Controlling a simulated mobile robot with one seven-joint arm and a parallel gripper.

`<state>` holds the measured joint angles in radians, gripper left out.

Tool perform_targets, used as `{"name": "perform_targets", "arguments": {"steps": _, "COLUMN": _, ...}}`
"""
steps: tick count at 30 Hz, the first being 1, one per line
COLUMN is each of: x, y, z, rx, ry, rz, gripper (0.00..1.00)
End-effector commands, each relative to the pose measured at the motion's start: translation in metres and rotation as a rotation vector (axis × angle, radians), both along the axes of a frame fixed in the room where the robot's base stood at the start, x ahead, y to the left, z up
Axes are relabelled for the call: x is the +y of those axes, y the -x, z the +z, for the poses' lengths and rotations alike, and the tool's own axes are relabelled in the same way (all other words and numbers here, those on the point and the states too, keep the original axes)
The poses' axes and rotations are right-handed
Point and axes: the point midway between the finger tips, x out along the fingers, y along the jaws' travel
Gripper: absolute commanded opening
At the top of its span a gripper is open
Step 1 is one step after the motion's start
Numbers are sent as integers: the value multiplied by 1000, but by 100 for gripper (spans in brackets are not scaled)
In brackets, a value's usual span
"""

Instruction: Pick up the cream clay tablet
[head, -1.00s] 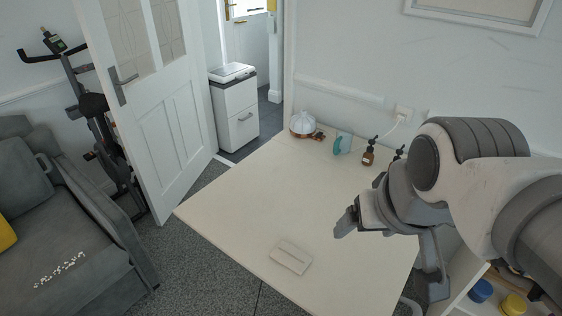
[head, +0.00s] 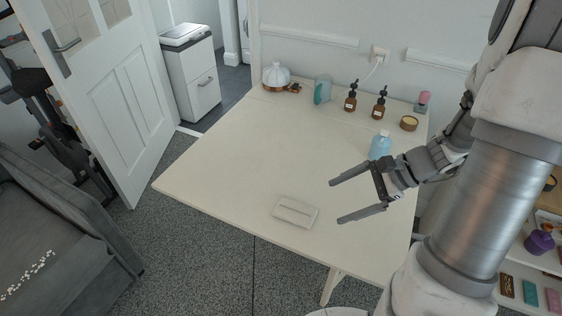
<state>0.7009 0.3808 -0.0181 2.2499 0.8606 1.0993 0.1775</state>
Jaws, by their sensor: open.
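The cream clay tablet (head: 296,211) lies flat near the front edge of the pale table (head: 225,160). It is a small rectangular block with a groove along its top. My gripper (head: 334,202) is open and empty. It is to the right of the tablet, apart from it, with its fingers pointing left. It appears to be above the table, but its exact height is hard to tell. Nothing hides the tablet.
At the back stand a white-domed item (head: 276,75), a teal item (head: 322,91), two brown pump bottles (head: 351,97) (head: 379,104), a round tin (head: 409,123) and a pink-topped item (head: 423,100). A blue bottle (head: 380,146) stands just behind my gripper. The table's left half is clear.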

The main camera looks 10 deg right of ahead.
Motion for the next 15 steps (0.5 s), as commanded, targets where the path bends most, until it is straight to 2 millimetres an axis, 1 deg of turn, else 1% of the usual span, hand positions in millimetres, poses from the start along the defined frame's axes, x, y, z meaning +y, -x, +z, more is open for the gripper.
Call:
{"name": "perform_targets", "arguments": {"steps": 1, "x": -11, "y": -1, "z": -22, "rx": 35, "ry": -70, "rz": -97, "gripper": 100}}
{"name": "perform_targets", "arguments": {"steps": 3, "x": -24, "y": -4, "z": -39, "rx": 68, "ry": -150, "rz": -213, "gripper": 100}}
{"name": "perform_targets", "arguments": {"steps": 6, "x": -39, "y": -6, "z": -59, "rx": 103, "ry": -245, "rz": -349, "gripper": 100}}
{"name": "perform_targets", "arguments": {"steps": 9, "x": -51, "y": -7, "z": -74, "rx": 125, "ry": -309, "rz": -443, "gripper": 100}}
{"name": "perform_targets", "arguments": {"steps": 11, "x": -55, "y": -7, "z": -79, "rx": 133, "ry": -334, "rz": -480, "gripper": 100}}
{"name": "perform_targets", "arguments": {"steps": 13, "x": -57, "y": -8, "z": -83, "rx": 138, "ry": -351, "rz": -504, "gripper": 100}}
{"name": "perform_targets", "arguments": {"steps": 15, "x": -54, "y": -11, "z": -87, "rx": 141, "ry": -360, "rz": -514, "gripper": 100}}
